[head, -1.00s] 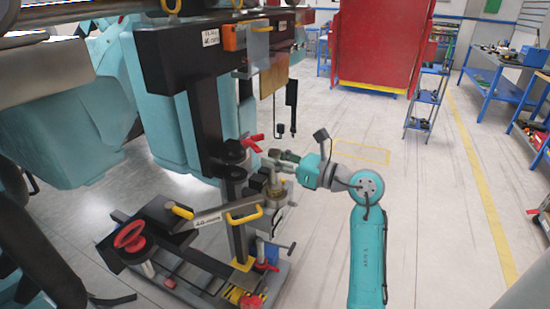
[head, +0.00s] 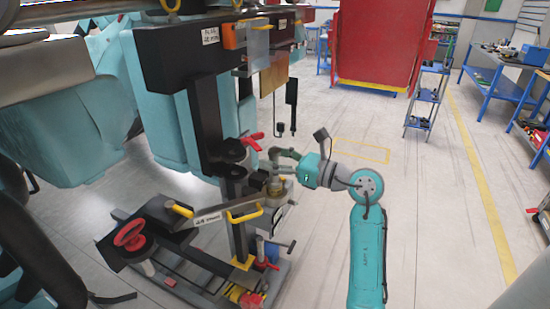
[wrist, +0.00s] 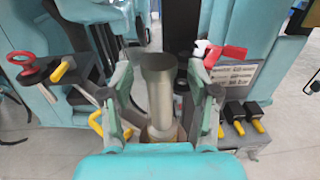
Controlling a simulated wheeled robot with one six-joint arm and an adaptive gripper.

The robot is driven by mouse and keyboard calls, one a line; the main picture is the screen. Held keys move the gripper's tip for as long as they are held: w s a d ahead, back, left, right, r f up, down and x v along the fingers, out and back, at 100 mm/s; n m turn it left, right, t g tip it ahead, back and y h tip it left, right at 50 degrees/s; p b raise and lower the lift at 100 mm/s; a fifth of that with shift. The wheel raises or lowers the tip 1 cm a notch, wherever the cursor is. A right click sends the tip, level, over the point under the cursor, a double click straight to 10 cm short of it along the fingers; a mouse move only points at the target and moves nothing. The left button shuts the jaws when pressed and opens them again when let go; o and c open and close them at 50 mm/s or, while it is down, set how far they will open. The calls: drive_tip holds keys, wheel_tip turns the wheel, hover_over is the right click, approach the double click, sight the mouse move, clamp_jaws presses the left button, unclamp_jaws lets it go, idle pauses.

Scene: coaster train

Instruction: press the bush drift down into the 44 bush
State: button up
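The bush drift (wrist: 159,95) is a grey metal cylinder with a wider, darker head. In the wrist view it stands roughly upright between my fingers, its lower end at a brass-coloured ring (wrist: 160,134) that looks like the bush. My gripper (wrist: 163,85) is open around the drift, with a visible gap on each side. In the head view my gripper (head: 274,160) is just above the brass-coloured part (head: 277,188) on the black stand. How deep the drift sits in the bush cannot be told.
A red lever (wrist: 232,52) is close to the right finger. Yellow handles (wrist: 258,126) are at the right, and a red handwheel (head: 129,235) is at the left of the stand. A black column (head: 206,120) rises behind.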

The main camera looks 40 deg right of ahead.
drive_tip(key=shift+s, duration=0.1)
drive_tip(key=v, duration=1.1)
drive_tip(key=shift+s+d, duration=0.15)
drive_tip(key=shift+s, duration=0.25)
drive_tip(key=s+a+f+m+t+y, duration=0.2)
drive_tip(key=s+a+f+m+t, duration=0.15)
drive_tip(key=a+m, duration=0.55)
drive_tip(key=s+a+f+m+t+y, duration=0.2)
drive_tip(key=s+a+m+t, duration=0.3)
drive_tip(key=a, duration=0.9)
drive_tip(key=s+a+f+m+g+h, duration=0.2)
drive_tip(key=s+f+m+g+h, duration=0.2)
drive_tip(key=s+f+m, duration=0.5)
drive_tip(key=s+a+f+m+g+h, duration=0.2)
drive_tip(key=s+f+m+g+h, duration=0.3)
drive_tip(key=s+f+m, duration=0.5)
drive_tip(key=f+m+g, duration=0.1)
drive_tip(key=m+g, duration=0.1)
drive_tip(key=m, duration=0.4)
drive_tip(key=shift+s, duration=0.35)
